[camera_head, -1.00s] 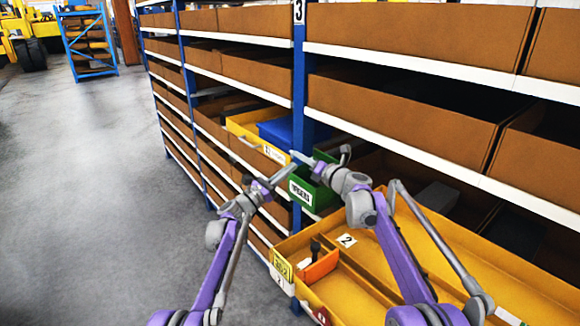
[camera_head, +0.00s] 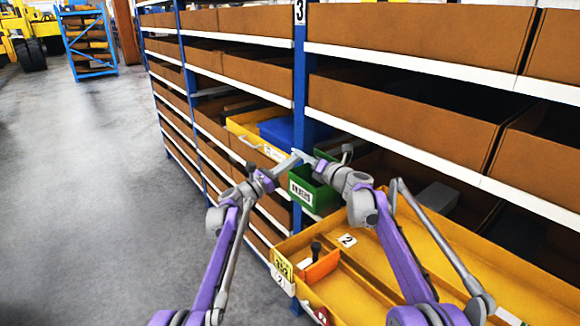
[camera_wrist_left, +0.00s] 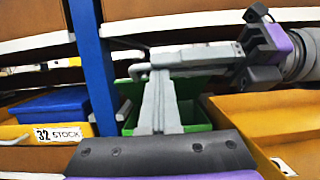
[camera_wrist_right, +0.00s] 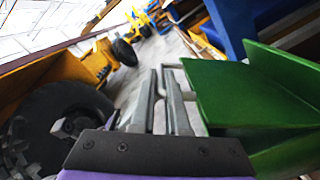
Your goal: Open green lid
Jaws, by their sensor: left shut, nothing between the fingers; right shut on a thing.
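A green bin (camera_head: 312,197) with a white label hangs at the shelf front, beside the blue upright. Its green side fills the right of the right wrist view (camera_wrist_right: 250,100). My right gripper (camera_head: 302,155) is shut on a thin grey bar or handle (camera_wrist_right: 188,78) next to the green bin; the far end of this bar is hard to trace. My left gripper (camera_head: 289,164) is shut and empty, just in front of the bin and close to the right fingertips. In the left wrist view its fingers (camera_wrist_left: 160,105) cover part of the bin (camera_wrist_left: 190,118).
A yellow drawer (camera_head: 235,127) holding a blue bin (camera_head: 278,131) is left of the upright (camera_head: 303,80). A large yellow drawer (camera_head: 450,245) with an orange divider (camera_head: 320,267) juts out at lower right. Brown shelf bins surround them. The floor (camera_head: 100,200) at left is clear.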

